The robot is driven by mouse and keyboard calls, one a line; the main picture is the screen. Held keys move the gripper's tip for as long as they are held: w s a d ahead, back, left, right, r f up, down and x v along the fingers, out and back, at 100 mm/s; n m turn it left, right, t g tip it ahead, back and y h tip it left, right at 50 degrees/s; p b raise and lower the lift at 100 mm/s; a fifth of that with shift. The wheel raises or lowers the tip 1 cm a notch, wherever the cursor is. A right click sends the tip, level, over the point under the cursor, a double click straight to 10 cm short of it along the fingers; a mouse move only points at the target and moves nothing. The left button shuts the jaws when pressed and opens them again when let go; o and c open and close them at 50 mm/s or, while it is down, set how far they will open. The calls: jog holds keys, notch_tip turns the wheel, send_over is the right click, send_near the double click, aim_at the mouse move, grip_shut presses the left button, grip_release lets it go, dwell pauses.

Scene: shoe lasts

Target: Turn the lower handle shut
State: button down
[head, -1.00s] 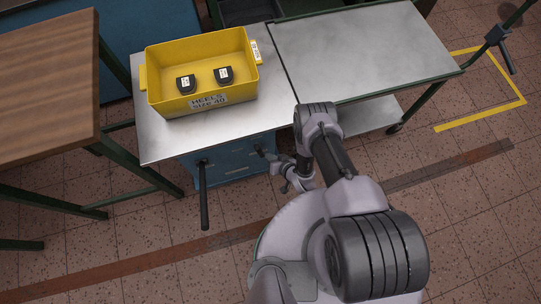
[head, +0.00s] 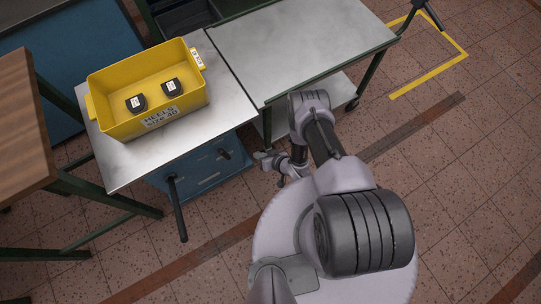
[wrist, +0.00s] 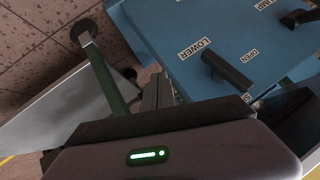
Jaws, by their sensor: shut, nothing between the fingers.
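The blue cabinet front (wrist: 160,20) carries a dark bar handle (wrist: 226,70) beside a white LOWER label (wrist: 194,48). An OPEN label (wrist: 250,55) is near this handle, which sticks out from the panel. In the head view a short dark handle (head: 224,154) on the blue cabinet (head: 205,178) is nearest my gripper and seems to be the same one. My gripper (head: 262,158) is to its right, apart from it. In the wrist view my gripper (wrist: 158,90) is shut and empty, left of the lower handle.
A second dark handle (wrist: 298,18) is at the wrist view's upper right. A long dark lever (head: 177,208) juts from the cabinet's left. A yellow bin (head: 100,124) holds two dark heels on the metal top (head: 228,100). Green table legs (head: 267,122) stand behind my gripper.

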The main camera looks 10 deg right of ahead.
jog(key=d, duration=0.1)
jog(key=s+d, duration=0.1)
jog(key=shift+s+d+r, duration=0.2)
jog(key=shift+d+r, duration=0.15)
jog(key=c, duration=1.5)
grip_release()
jog(key=shift+s+d+f, duration=0.1)
jog(key=shift+s+d, duration=0.05)
jog(key=shift+d, duration=0.05)
jog(key=shift+o, duration=0.9)
jog(key=w+a+r+n+g+h+p, duration=0.1)
jog(key=w+a+r+h+p, duration=0.1)
jog(key=w+a+r+h, duration=0.1)
jog(key=shift+w+a+r+n, duration=0.3)
jog(key=shift+w+a+r, duration=0.45)
jog(key=shift+w+r, duration=0.25)
jog(key=g+h+p, duration=0.2)
jog(key=h, duration=0.2)
send_near(225, 155)
jog(key=shift+n, duration=0.4)
jog(key=b+x, duration=0.4)
jog(key=x, duration=0.3)
jog(key=b+x, duration=0.4)
jog(key=x, duration=0.3)
jog(key=shift+a+f, duration=0.2)
jog(key=shift+a, duration=0.05)
grip_shut()
